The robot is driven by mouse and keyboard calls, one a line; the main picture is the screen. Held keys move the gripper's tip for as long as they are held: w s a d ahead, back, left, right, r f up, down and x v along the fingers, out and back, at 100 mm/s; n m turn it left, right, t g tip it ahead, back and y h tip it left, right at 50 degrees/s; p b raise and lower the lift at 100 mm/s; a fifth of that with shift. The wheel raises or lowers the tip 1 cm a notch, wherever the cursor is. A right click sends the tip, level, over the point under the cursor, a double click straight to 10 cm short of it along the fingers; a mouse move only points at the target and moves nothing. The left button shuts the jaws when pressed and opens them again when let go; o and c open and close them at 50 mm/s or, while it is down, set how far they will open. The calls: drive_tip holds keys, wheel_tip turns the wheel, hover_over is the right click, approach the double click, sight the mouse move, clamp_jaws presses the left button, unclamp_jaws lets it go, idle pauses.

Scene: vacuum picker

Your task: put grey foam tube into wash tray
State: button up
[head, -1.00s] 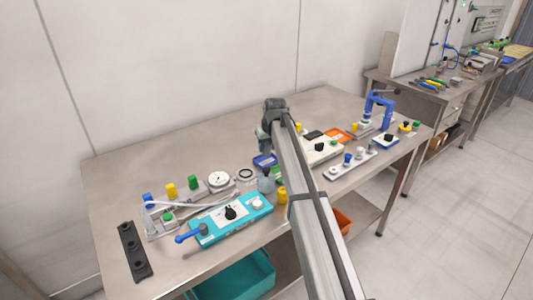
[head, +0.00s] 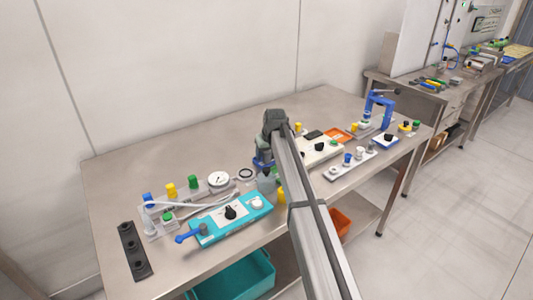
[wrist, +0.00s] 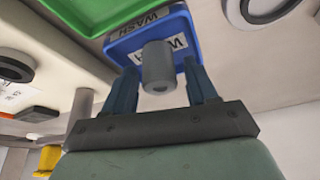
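The grey foam tube (wrist: 157,66) shows in the wrist view between the two dark blue fingers of my gripper (wrist: 160,74). Gaps show beside the tube, clearest at the right finger, so the fingers look apart from it. The blue wash tray (wrist: 118,47), with white WASH labels, lies directly behind the tube, which overlaps its inside in this view. Whether the tube rests on the tray floor I cannot tell. In the head view my gripper (head: 263,156) is low over the tray, hiding most of it and the tube.
A green tray (wrist: 85,12) adjoins the wash tray. A teal control box (head: 232,218) and a round white dial (head: 218,180) stand to the left in the head view. A white panel (head: 322,151) stands to the right. The table's back left is bare.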

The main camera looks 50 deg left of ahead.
drive_tip(key=v, duration=1.2)
drive_tip(key=shift+r, duration=0.2)
